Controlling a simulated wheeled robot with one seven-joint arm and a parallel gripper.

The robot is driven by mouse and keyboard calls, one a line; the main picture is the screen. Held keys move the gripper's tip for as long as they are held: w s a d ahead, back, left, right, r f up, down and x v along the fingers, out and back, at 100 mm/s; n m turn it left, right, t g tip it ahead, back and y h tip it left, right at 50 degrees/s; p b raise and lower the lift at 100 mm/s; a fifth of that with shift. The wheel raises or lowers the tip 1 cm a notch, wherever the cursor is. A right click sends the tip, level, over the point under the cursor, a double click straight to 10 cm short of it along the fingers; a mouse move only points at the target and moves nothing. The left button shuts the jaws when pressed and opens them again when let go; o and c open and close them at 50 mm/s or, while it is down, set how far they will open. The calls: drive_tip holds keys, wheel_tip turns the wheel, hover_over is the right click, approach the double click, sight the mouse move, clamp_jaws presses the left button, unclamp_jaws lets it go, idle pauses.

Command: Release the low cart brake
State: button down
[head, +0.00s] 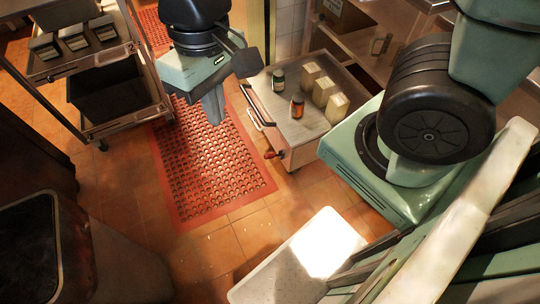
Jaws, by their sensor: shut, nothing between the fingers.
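A low cart (297,132) with a metal top stands right of centre in the head view. A dark handle bar (258,104) runs along its left side. A small red lever with a dark end (275,154) sticks out low at the cart's near left corner and looks like the brake. My gripper (214,112) points down over the red mat, left of the cart and apart from it. Its fingers are together and hold nothing. The cart's wheels are mostly hidden.
Two jars (297,106) and several pale cartons (323,90) stand on the cart. A perforated red mat (215,170) covers the floor left of it. A metal shelf cart (122,118) stands at upper left, a dark bin (75,250) at lower left. Tile floor before the cart is clear.

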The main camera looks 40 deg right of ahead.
drive_tip(key=w+d+f+m+b, duration=0.1)
drive_tip(key=w+f+m+b, duration=0.3)
drive_tip(key=f, duration=0.4)
drive_tip(key=w+d+f+m+b, duration=0.2)
drive_tip(key=w+f+m+b, duration=0.15)
drive_tip(key=f+b, duration=0.35)
drive_tip(key=m+g+h+b, duration=0.1)
drive_tip(key=m+h+b, duration=0.3)
drive_tip(key=m+b, duration=1.6)
hover_over(272, 154)
drive_tip(key=w+a+b, duration=0.3)
drive_tip(key=b, duration=0.1)
wheel_tip(272, 154, down, 40)
drive_tip(key=n, duration=0.4)
drive_tip(key=shift+d+f, duration=0.15)
drive_tip(key=shift+f, duration=0.1)
drive_tip(key=shift+n, duration=0.25)
drive_tip(key=b+x, duration=0.3)
drive_tip(key=x, duration=0.2)
drive_tip(key=b+x, duration=0.3)
drive_tip(key=x, duration=0.2)
drive_tip(key=shift+s, duration=0.25)
drive_tip(key=shift+a+g, duration=0.3)
